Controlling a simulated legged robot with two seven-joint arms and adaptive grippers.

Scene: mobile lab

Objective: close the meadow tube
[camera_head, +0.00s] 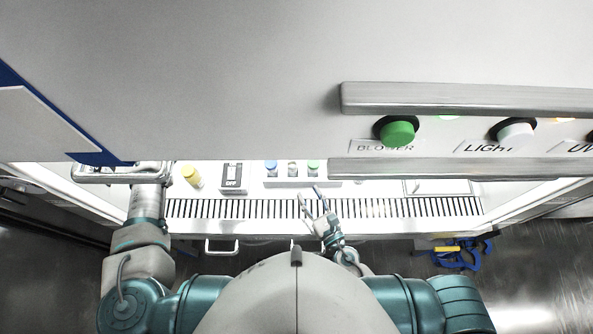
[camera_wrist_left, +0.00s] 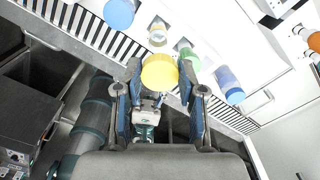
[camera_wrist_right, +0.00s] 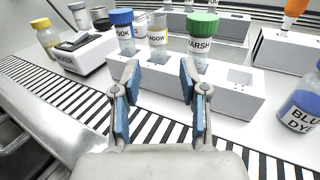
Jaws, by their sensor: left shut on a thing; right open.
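The meadow tube (camera_wrist_right: 158,38) stands upright and uncapped in the white rack (camera_wrist_right: 232,95), between a blue-capped tube (camera_wrist_right: 122,32) and the green-capped marsh tube (camera_wrist_right: 201,38). The meadow tube also shows in the left wrist view (camera_wrist_left: 157,34). My left gripper (camera_wrist_left: 160,85) is shut on a yellow cap (camera_wrist_left: 160,70), with the tubes beyond it; the hood front hides this gripper in the head view. My right gripper (camera_wrist_right: 157,82) is open and empty in front of the rack, its fingers pointing toward the tubes. It shows low near the grille in the head view (camera_head: 310,197).
A yellow-capped bottle (camera_wrist_right: 44,36) and the mixer (camera_wrist_right: 72,50) stand left of the rack. A blue dye bottle (camera_wrist_right: 300,105) stands to the right. The slotted grille (camera_head: 260,208) runs along the front. The hood front (camera_head: 200,80) overhangs the bench.

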